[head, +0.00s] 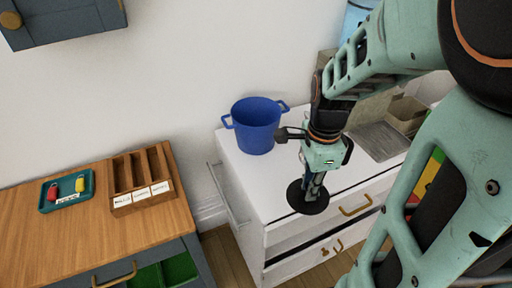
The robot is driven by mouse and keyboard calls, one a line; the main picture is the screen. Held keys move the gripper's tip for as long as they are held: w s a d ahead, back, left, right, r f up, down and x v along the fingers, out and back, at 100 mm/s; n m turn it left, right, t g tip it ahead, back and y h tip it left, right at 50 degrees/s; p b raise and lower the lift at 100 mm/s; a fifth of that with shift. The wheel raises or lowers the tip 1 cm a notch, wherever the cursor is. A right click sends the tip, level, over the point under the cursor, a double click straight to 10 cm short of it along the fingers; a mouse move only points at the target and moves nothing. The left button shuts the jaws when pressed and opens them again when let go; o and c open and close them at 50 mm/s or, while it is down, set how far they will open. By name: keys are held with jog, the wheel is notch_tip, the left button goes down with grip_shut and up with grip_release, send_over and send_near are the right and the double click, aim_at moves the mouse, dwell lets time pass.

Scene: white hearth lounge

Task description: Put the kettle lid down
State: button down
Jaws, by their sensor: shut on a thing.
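My gripper (314,184) points down and is shut on the kettle lid (308,202), a dark round disc. The fingers meet at the lid's middle. In the head view the lid overlaps the front edge of the white drawer unit (246,186); I cannot tell how far it is above or in front of the top. No kettle can be made out. A blue two-handled pot (255,128) stands open on the unit's top, behind and left of my gripper.
A wooden counter (95,229) at left bears a teal tray (47,207) with red and yellow items, and a wooden compartment box (165,164) with labels. Below, a green-lined drawer (180,268) shows. Open cardboard boxes (408,112) stand at the unit's right. White top is bare around the pot.

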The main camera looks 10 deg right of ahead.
jog(key=shift+s+a+f, duration=0.25)
jog(key=shift+a+f, duration=0.1)
jog(key=shift+f, duration=0.05)
jog(key=shift+w+a+f+b, duration=0.15)
jog(key=shift+w+f+b, duration=0.1)
jog(key=shift+b, duration=0.15)
jog(key=w+a+f+b, duration=0.2)
jog(key=w+f+b, duration=0.15)
jog(key=w, duration=0.35)
jog(key=b, duration=0.3)
send_over(275, 190)
jog(key=f, duration=0.5)
jog(key=shift+s+d+f, duration=0.15)
jog(key=shift+s, duration=0.1)
jog(key=shift+w+f+b, duration=0.15)
jog(key=shift+f+b, duration=0.1)
jog(key=shift+b, duration=0.15)
jog(key=shift+w+f+b, duration=0.15)
jog(key=shift+f+b, duration=1.1)
jog(key=shift+f, duration=0.35)
jog(key=shift+f, duration=0.15)
jog(key=c, duration=1.8)
grip_release()
jog(key=shift+c, duration=0.2)
